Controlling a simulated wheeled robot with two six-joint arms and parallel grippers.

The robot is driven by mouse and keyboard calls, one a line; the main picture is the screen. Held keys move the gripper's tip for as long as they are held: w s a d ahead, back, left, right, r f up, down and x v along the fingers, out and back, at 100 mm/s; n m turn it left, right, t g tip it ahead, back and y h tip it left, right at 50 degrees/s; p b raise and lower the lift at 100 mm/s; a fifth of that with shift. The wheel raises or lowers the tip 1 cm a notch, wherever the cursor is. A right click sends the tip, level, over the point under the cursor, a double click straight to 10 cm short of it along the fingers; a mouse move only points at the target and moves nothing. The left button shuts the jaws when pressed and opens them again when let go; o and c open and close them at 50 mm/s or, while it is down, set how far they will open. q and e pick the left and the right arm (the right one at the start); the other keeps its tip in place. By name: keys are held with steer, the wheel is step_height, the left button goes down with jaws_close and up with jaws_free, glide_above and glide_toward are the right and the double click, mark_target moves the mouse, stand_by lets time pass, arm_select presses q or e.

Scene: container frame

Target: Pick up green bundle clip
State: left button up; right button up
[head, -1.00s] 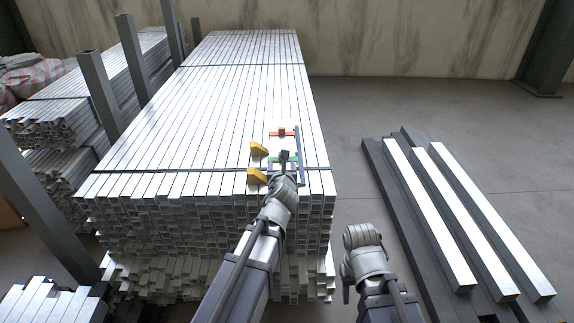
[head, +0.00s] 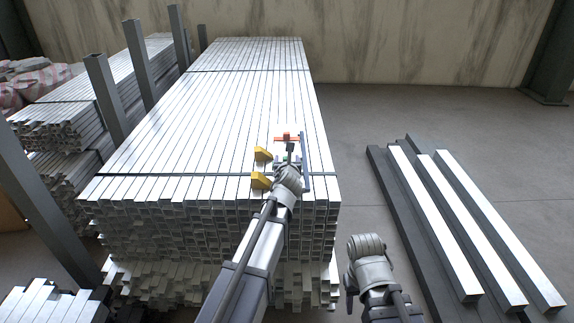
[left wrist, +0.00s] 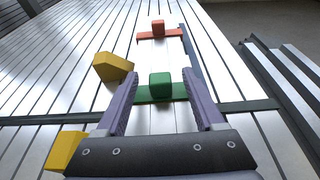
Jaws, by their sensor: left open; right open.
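The green bundle clip (left wrist: 160,88) is a flat green strip with a raised green block, lying across the metal tubes on top of the large stack. In the left wrist view it sits between the two purple fingers of my left gripper (left wrist: 161,100), which is open. The fingers flank the raised block without visibly touching it. In the head view my left gripper (head: 289,160) hides most of the clip. My right gripper (head: 350,298) is low beside the stack, mostly hidden behind its own wrist, and empty as far as I can see.
A red clip (left wrist: 158,32) lies farther along the tubes. Two yellow wedges (left wrist: 113,67) (left wrist: 66,150) lie left of the green clip. A dark bar (left wrist: 191,55) runs along the right. A dark strap (left wrist: 250,106) crosses the stack (head: 215,120). Loose beams (head: 465,230) lie on the floor at right.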

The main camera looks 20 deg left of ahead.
arm_select(q)
steer(key=shift+s, duration=0.1)
jaws_close()
stand_by(0.4)
